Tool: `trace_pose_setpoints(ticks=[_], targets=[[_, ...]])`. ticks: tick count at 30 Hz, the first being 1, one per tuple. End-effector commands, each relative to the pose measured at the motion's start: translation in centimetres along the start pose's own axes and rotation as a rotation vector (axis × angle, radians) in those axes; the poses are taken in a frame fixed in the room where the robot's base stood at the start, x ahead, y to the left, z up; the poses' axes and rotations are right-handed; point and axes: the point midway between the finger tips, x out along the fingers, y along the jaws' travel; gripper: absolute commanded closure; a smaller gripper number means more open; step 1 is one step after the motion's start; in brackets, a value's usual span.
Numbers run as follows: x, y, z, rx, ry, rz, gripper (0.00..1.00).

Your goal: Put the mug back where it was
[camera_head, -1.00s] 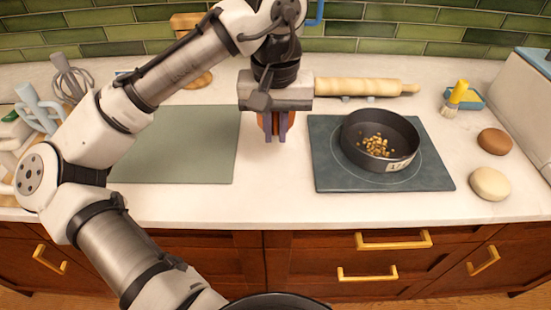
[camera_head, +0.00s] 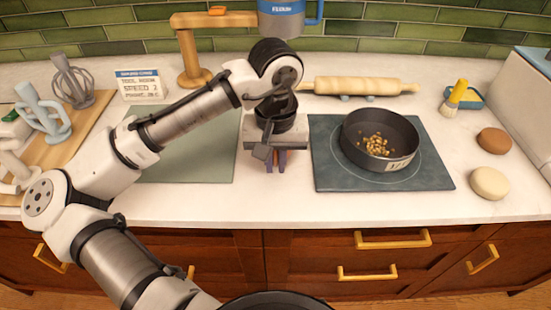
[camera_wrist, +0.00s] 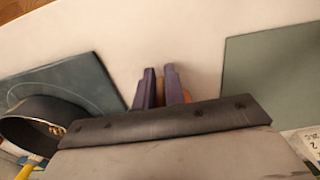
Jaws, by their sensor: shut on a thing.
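My gripper (camera_head: 276,168) points down over the counter, between the green mat and the dark hotplate. Its purple fingers are shut on an orange-brown thing, which I take to be the mug. Only slivers of this mug (camera_wrist: 160,93) show between and beside the fingers in the wrist view. Its handle, rim and base are hidden. I cannot tell whether it touches the counter.
A black pan (camera_head: 380,140) holding small yellowish bits stands on the hotplate (camera_head: 330,178) at right. The green mat (camera_head: 190,165) lies bare at left. Behind are a rolling pin (camera_head: 360,86), a wooden stand (camera_head: 188,50) and a blue-grey vessel (camera_head: 282,20). The counter's front strip is clear.

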Motion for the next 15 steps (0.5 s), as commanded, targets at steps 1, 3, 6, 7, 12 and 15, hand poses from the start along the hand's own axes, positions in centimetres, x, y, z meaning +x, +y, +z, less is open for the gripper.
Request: trace_pose_setpoints(ticks=[1,3,6,7,12,15], targets=[[0.24,0.02,0.01,0.001,0.000,0.001,1.00],[0.17,0.02,0.01,0.001,0.000,0.000,0.81],[0.16,0.02,0.01,0.000,0.000,0.000,0.67],[0.16,0.01,0.01,0.000,0.000,0.000,0.67],[0.16,0.01,0.01,0.000,0.000,0.000,0.67],[0.02,0.01,0.00,0.000,0.000,-0.001,0.67]])
